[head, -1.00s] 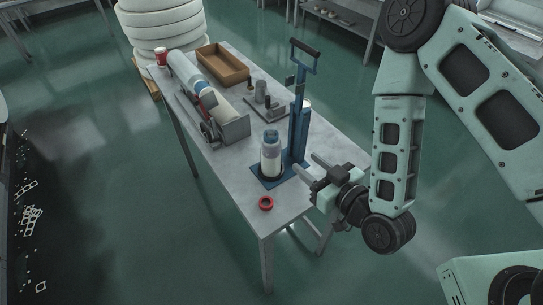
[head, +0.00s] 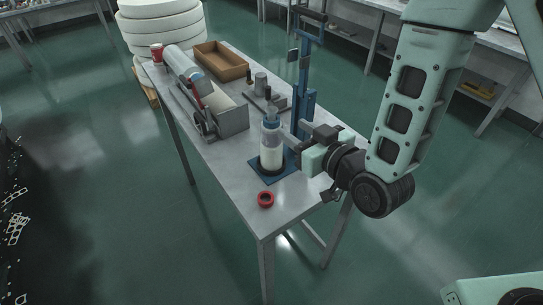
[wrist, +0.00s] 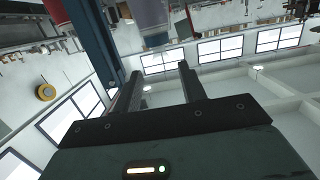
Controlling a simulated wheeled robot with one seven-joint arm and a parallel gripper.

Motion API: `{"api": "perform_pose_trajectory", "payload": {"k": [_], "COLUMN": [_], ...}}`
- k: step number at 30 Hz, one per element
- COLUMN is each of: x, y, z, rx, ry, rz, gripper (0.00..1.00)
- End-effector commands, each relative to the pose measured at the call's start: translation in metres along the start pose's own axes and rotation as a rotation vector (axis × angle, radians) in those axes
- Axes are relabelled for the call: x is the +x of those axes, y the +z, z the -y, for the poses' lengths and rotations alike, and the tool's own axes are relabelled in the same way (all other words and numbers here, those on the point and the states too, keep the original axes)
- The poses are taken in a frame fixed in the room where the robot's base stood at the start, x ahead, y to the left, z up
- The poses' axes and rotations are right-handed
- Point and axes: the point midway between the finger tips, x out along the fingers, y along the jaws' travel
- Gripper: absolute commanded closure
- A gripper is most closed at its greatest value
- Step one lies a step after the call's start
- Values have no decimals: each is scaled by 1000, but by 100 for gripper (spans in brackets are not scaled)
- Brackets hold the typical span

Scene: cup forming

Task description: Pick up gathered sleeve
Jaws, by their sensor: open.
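The gathered sleeve appears to be the whitish cylinder with a blue, translucent upper part (head: 271,157), upright on a blue base plate (head: 262,174) on the table. In the wrist view, which looks upside down, a cylinder (wrist: 148,18) with a blue end shows at the top, beyond the fingertips. My gripper (head: 291,141) is right of the cylinder with its fingers pointing left toward it. In the wrist view its two dark fingers (wrist: 158,78) are apart with nothing between them. The head view does not show clearly whether a finger touches the cylinder.
A blue upright post with a handle (head: 305,90) stands close behind the cylinder and my gripper. A red ring (head: 266,199) lies at the table's front (head: 236,190). A roller device (head: 212,112), a brown tray (head: 221,62) and a red cup (head: 157,53) are farther back.

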Motion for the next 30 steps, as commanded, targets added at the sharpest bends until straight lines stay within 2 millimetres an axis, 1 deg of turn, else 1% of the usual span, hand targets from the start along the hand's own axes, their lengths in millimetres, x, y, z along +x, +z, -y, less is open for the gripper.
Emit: {"api": "perform_pose_trajectory", "payload": {"k": [1, 3, 6, 14, 24, 27, 30], "x": [12, 25, 38, 54, 94, 100, 100], "y": [0, 0, -3, -3, -2, 0, 1], "z": [0, 0, 0, 0, -1, -1, -1], "rx": [0, 0, 1, 0, -1, -1, -1], "ry": [1, 1, 0, 1, 1, 0, 0], "rz": [-3, -3, 1, 1, 1, 1, 1], "gripper": [59, 59, 59, 59, 59, 59, 59]}}
